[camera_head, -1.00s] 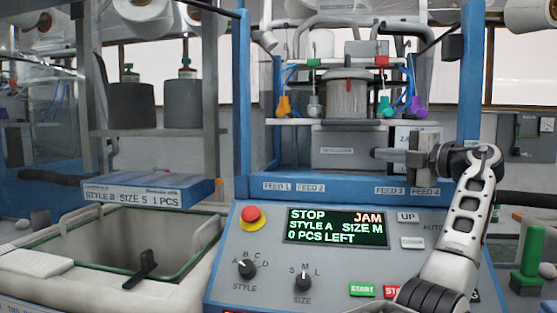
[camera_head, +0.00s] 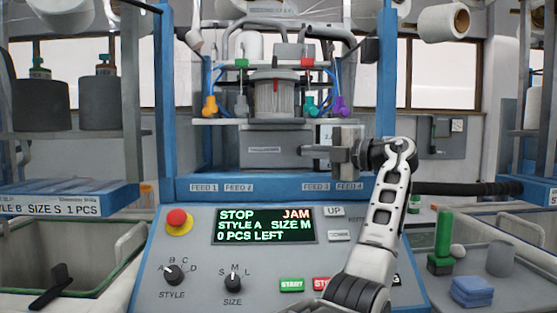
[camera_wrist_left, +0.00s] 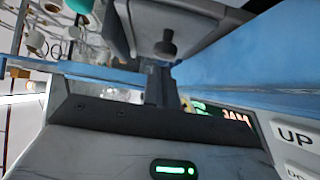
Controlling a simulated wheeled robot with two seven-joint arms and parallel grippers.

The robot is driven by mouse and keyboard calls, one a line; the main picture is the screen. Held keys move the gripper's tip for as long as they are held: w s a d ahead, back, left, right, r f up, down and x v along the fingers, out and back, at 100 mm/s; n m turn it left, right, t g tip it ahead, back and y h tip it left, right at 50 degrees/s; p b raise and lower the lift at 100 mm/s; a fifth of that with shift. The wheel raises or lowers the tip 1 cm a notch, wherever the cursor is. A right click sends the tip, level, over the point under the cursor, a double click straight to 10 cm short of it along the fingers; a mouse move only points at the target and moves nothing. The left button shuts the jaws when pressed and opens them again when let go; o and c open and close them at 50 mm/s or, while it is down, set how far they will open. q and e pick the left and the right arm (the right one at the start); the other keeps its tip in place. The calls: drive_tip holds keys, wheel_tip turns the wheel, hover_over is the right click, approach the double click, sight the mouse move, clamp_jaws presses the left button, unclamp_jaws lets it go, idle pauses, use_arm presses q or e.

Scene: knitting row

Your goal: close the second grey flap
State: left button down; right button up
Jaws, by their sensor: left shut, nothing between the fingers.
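The knitting machine's head stands behind the console. Its grey box with a small dark label (camera_head: 264,149) sits below the ribbed grey cylinder (camera_head: 276,93). A small grey part (camera_head: 241,103) hangs second from the left in a row of orange, grey, teal and purple ones. I cannot tell which grey piece is the second flap, or whether it is open. My left gripper (camera_head: 308,151) is shut and empty, pointing left beside the box's right side; contact is unclear. Its grey body fills the lower left wrist view, with a narrow finger (camera_wrist_left: 160,85) beyond. My right gripper is out of view.
The console display (camera_head: 264,226) reads STOP and JAM, with a red knob (camera_head: 178,222) to its left. A blue frame post (camera_head: 387,75) stands right of the machine head. A bin (camera_head: 45,255) is at left; blue folded cloths (camera_head: 471,291) lie at right.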

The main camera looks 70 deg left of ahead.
use_arm(q)
drive_tip(key=w+v, duration=0.1)
drive_tip(key=v, duration=1)
drive_tip(key=shift+a+p, duration=0.3)
drive_tip(key=shift+w, duration=0.15)
